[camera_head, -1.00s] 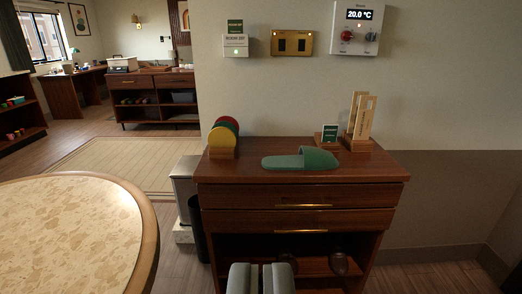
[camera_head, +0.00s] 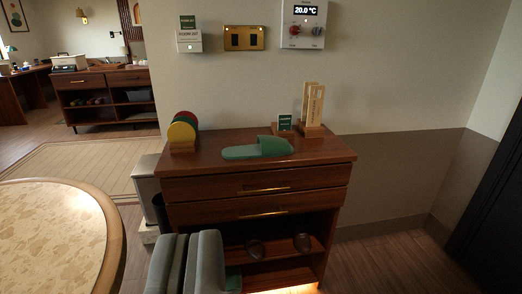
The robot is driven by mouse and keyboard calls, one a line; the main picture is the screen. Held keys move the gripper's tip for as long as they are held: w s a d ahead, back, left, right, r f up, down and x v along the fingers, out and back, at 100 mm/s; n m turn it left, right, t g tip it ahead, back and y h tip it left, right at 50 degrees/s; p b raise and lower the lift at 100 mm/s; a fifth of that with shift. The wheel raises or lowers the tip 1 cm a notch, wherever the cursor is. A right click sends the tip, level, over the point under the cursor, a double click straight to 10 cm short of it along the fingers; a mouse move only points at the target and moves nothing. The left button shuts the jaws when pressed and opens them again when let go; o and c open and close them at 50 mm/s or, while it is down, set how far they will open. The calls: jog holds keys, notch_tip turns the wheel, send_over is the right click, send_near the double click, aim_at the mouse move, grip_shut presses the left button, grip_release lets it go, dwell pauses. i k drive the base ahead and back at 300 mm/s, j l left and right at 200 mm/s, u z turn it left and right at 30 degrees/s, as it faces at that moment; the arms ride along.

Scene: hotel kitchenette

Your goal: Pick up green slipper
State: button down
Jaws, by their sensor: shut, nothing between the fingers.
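The green slipper (camera_head: 258,148) lies on top of the brown wooden cabinet (camera_head: 320,152), near the middle, with its strap end to the right. My gripper (camera_head: 189,240) shows at the bottom of the view, its grey fingers shut and empty. It appears in front of the cabinet's left part, lower in the picture than the slipper and apart from it.
Coloured discs in a holder (camera_head: 183,130) stand left of the slipper. A small green sign (camera_head: 285,123) and a wooden stand (camera_head: 312,110) stand behind it. A round table (camera_head: 50,235) is at left. Dark objects and a partly hidden green item sit on the cabinet's lower shelves.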

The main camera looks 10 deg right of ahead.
aim_at(266, 146)
jog(key=i+l, duration=0.25)
jog(key=i, duration=0.15)
jog(key=i+l, duration=0.2)
jog(key=i, duration=0.25)
jog(key=i+l, duration=0.25)
jog(key=i, duration=0.15)
